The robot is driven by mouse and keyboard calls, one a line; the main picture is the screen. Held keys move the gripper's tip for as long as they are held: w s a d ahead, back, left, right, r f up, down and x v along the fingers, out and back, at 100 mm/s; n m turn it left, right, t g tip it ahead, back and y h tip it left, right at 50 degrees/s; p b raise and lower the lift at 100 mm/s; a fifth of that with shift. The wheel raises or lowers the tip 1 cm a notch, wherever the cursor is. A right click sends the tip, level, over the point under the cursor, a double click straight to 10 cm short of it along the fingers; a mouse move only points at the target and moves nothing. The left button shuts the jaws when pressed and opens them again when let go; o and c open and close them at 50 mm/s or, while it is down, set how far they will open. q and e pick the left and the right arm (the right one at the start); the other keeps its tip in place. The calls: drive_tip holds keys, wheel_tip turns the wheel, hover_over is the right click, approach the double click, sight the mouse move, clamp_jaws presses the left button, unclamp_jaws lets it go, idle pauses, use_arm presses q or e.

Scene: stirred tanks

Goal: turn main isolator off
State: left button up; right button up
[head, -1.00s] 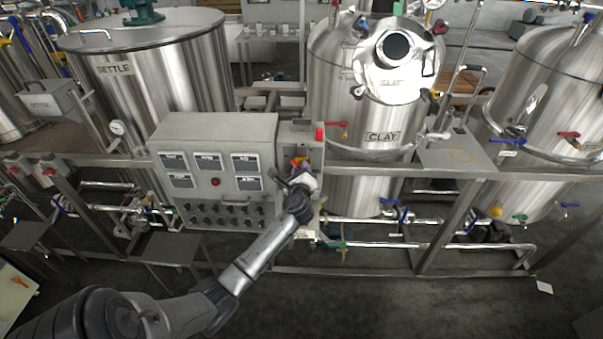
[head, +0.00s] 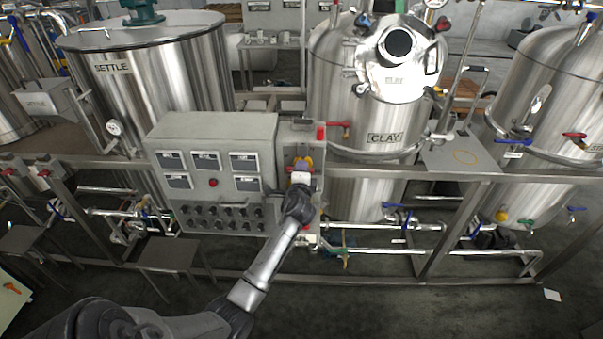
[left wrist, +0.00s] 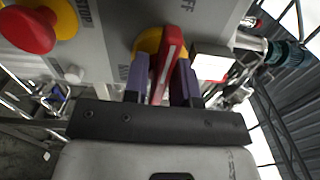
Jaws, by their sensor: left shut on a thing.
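The main isolator is a red handle (left wrist: 169,62) on a yellow round plate (left wrist: 147,42), set in a grey panel. My left gripper (left wrist: 163,82) is shut on the red handle, with one purple finger on each side of it. In the left wrist view the handle runs nearly upright, leaning slightly. Lettering ending in "FF" shows above it, partly cut off. In the head view my left gripper (head: 301,178) is at the narrow panel right of the big control box, and hides most of the handle. My right gripper is not in view.
A red stop button (left wrist: 28,30) on a yellow base sits beside the isolator. The grey control box (head: 213,150) with displays and knobs stands left of my gripper. The CLAY tank (head: 385,137) is to the right.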

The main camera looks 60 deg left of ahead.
use_arm(q)
drive_tip(key=shift+n, duration=0.4)
drive_tip(key=o, duration=0.7)
drive_tip(key=shift+d, duration=0.1)
drive_tip(key=v, duration=1.3)
drive_tip(key=shift+s+d+b, duration=0.25)
drive_tip(key=shift+s+b, duration=0.05)
